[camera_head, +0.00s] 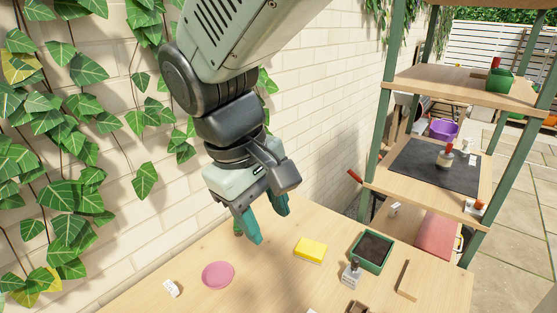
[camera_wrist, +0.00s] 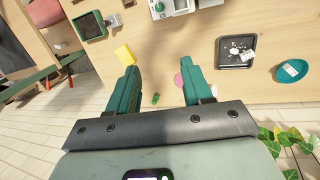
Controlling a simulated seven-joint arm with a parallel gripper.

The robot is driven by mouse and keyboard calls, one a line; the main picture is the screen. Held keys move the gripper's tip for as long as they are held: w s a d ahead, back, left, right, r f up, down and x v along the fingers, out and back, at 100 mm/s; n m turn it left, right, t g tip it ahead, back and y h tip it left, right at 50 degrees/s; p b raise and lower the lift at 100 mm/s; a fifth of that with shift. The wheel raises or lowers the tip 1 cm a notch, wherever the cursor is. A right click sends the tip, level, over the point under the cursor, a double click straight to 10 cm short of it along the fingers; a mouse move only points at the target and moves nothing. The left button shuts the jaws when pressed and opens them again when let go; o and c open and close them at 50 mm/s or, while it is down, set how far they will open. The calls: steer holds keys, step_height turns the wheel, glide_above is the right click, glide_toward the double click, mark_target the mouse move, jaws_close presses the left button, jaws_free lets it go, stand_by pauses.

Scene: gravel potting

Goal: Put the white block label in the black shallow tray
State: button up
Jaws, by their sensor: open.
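My gripper (camera_head: 268,226) is open and empty, held above the table near the wall; its two teal fingers also show in the wrist view (camera_wrist: 160,70). A small white block (camera_head: 172,288) with dark marks lies on the table left of the pink saucer (camera_head: 218,275). In the wrist view, a black shallow tray (camera_wrist: 221,60) sits on the table to the right of the fingers with several small white pieces in it. Another white block (camera_wrist: 291,70) lies in a teal dish (camera_wrist: 278,75) farther right. I cannot tell which white block is the label meant.
A shelf rack (camera_head: 466,85) rises beyond. A brick wall with ivy borders the table.

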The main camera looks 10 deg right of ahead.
steer(key=s+d+r+m+t+y, duration=0.2)
steer(key=s+d+r+m+t, duration=0.2)
steer(key=d, duration=0.5)
steer(key=shift+s+r+m+t+y, duration=0.35)
steer(key=shift+s+r+m, duration=0.85)
steer(key=shift+s+m, duration=0.55)
